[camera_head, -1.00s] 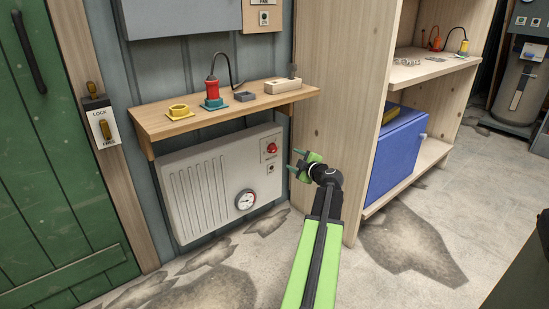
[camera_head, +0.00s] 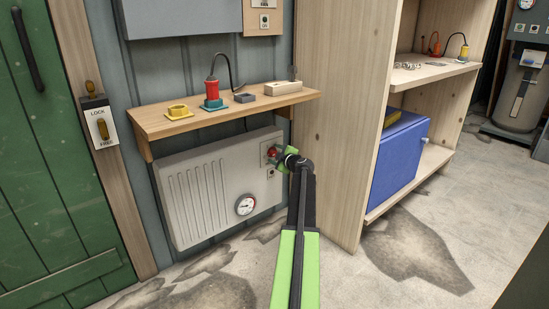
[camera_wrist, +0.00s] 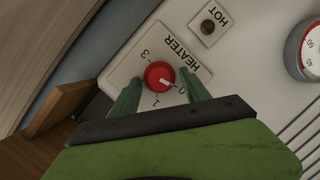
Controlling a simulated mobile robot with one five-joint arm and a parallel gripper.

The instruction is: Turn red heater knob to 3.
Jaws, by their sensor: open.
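The red heater knob (camera_wrist: 158,75) sits on a light plate marked HEATER on the white heater (camera_head: 205,190). Its white pointer mark faces the 0; a 1 and a 3 are also printed around it. My gripper (camera_wrist: 160,77) is open, with one green finger on each side of the knob. A gap seems to show between each finger and the knob; contact cannot be told. In the head view, my gripper (camera_head: 280,155) is at the heater's upper right corner, with the knob (camera_head: 271,152) partly hidden behind it.
A wooden shelf (camera_head: 150,127) runs just above the heater, holding a yellow ring, a red plug with a cable and small blocks. A round gauge (camera_head: 245,204) is on the heater's lower right. A tall wooden cabinet side (camera_head: 340,100) stands close on the right.

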